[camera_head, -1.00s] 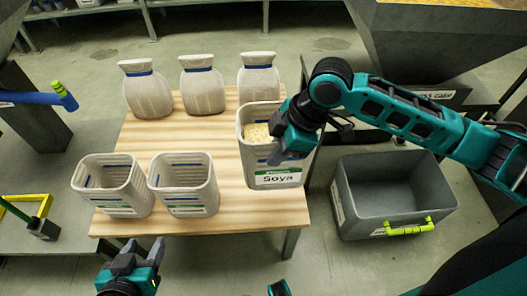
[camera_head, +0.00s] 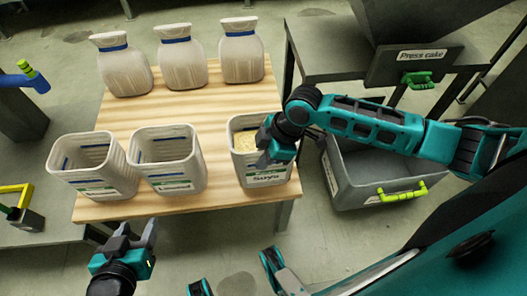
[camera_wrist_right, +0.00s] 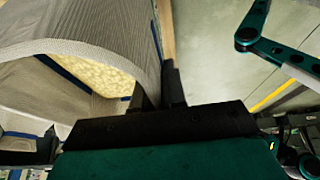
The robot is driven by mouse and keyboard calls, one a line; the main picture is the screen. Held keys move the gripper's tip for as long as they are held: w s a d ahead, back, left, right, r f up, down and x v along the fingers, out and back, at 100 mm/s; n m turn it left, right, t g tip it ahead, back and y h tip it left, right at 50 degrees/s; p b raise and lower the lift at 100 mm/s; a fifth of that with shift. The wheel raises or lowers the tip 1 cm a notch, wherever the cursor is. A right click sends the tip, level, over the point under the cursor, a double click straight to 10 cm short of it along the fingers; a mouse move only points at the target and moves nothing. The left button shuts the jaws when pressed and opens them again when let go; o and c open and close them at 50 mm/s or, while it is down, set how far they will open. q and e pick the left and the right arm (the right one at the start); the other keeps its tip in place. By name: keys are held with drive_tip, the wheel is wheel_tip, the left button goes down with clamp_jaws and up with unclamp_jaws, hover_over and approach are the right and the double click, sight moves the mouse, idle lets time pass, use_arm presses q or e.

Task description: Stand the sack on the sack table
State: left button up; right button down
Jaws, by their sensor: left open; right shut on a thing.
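The sack labelled Soya (camera_head: 260,169), a pale open-topped sack with yellowish granular fill, is upright at the front right of the wooden sack table (camera_head: 230,205). Whether its base touches the tabletop or is slightly above it, I cannot tell. My right gripper (camera_head: 270,145) is shut on the sack's right rim; in the right wrist view its fingers (camera_wrist_right: 162,88) pinch the edge of the sack wall (camera_wrist_right: 60,25). My left gripper (camera_head: 134,232) is open and empty, in front of the table's front edge.
Two open sacks, left (camera_head: 92,168) and middle (camera_head: 168,162), stand in the front row. Closed sacks, left (camera_head: 125,72), middle (camera_head: 182,67) and right (camera_head: 242,60), stand behind. A grey bin (camera_head: 345,190) with a green handle is right of the table.

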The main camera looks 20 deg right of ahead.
wheel_tip(320, 180, down, 2)
drive_tip(key=shift+w+f+b, duration=0.15)
drive_tip(key=shift+f+b, duration=0.1)
drive_tip(key=shift+b, duration=0.05)
drive_tip(key=c, duration=1.7)
unclamp_jaws()
drive_tip(key=shift+f, duration=0.25)
drive_tip(key=o, duration=0.5)
drive_tip(key=shift+r, duration=0.1)
